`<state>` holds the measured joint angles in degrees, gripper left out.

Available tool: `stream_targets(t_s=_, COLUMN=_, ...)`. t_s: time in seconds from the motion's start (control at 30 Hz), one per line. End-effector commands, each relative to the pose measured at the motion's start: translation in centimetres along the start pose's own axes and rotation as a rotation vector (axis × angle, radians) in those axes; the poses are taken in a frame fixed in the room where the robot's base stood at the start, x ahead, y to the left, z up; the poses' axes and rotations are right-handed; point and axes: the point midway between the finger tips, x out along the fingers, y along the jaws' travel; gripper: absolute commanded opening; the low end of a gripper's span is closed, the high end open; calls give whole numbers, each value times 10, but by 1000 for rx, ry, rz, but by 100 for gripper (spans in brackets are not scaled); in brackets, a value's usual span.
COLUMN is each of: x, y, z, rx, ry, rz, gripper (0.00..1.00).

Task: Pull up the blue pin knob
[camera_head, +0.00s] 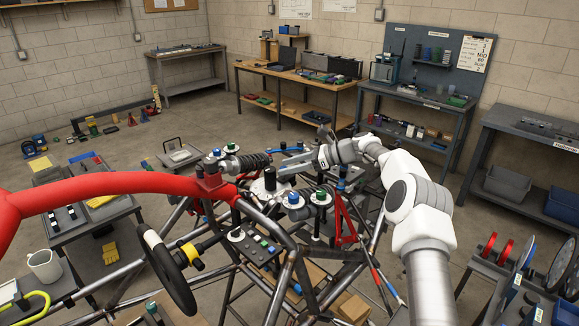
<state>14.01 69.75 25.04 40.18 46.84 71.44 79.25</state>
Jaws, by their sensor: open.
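Several blue knobs show on the tube chassis, and I cannot tell for sure which one is the pin knob. One blue knob (293,198) sits on a pale disc near the middle, left of a green knob (320,194). My gripper (283,167) is open, points left and hangs above the chassis middle, near a black cylinder (270,179). Its jaws look empty; their fine gap is too small to see.
A red padded tube (120,184) crosses the left front. A steering wheel (167,270) and button panel (255,245) are in front. Coil dampers (248,163) lie beside my gripper. Workbenches (300,78) line the back wall, with open floor before them.

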Motion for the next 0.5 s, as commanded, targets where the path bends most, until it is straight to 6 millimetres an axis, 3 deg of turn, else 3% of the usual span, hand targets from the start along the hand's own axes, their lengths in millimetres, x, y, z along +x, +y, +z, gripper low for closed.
stream_targets(t_s=0.13, x=-4, y=0, z=-1, rx=0, ry=1, rz=-1, gripper=60)
stream_targets(t_s=0.27, x=-20, y=0, z=-2, rx=0, ry=1, rz=-2, gripper=60)
stream_targets(t_s=0.5, x=-76, y=-1, z=-2, rx=-1, ry=1, rz=-4, gripper=60)
